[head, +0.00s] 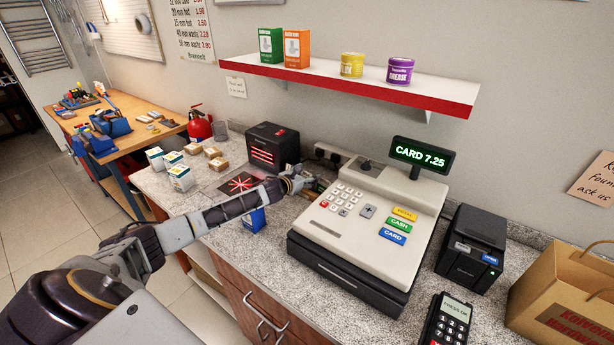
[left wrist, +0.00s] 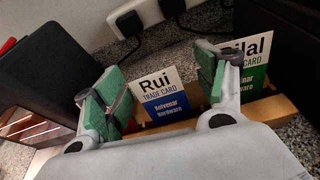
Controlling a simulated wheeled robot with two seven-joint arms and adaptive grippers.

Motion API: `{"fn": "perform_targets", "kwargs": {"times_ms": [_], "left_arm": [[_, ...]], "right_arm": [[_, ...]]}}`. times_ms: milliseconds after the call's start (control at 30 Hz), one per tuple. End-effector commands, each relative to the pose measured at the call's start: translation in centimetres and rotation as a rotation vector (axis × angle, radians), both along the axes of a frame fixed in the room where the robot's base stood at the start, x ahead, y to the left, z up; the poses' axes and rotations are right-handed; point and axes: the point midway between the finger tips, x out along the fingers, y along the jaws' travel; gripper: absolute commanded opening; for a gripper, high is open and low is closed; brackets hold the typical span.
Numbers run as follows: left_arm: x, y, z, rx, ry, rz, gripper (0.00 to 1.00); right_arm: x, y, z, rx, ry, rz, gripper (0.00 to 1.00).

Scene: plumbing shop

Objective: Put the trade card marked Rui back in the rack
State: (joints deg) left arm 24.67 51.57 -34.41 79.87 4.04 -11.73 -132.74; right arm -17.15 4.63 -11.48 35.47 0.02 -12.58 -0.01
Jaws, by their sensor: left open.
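The trade card marked Rui (left wrist: 159,93), white above and blue below, stands slightly tilted in the left wrist view. Its lower edge meets the wooden rack (left wrist: 262,108) and it appears to stand in it; the slot itself is hidden. A card marked Bilal (left wrist: 252,66), white and green, stands in the rack to the right. My left gripper (left wrist: 163,76) is open, its green-padded fingers on either side of the Rui card with visible gaps. In the head view my left gripper (head: 297,182) is behind the till's left side, largely covering the rack. My right gripper is not in view.
The cash register (head: 365,215) stands close to the right of my gripper. A black box with red glowing slats (head: 272,147) stands just left. Sockets with plugs (head: 333,153) are on the wall behind. Small boxes (head: 181,177) stand further left, and a blue box (head: 254,220) under my forearm.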

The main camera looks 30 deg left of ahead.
Motion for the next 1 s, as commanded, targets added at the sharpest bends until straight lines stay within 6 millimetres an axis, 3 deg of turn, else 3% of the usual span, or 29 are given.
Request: {"fn": "perform_targets", "kwargs": {"times_ms": [1000], "left_arm": [[-5.9, 0.3, 1.6, 0.002, 0.001, -0.001, 0.71]], "right_arm": [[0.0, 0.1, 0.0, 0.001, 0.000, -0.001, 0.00]]}}
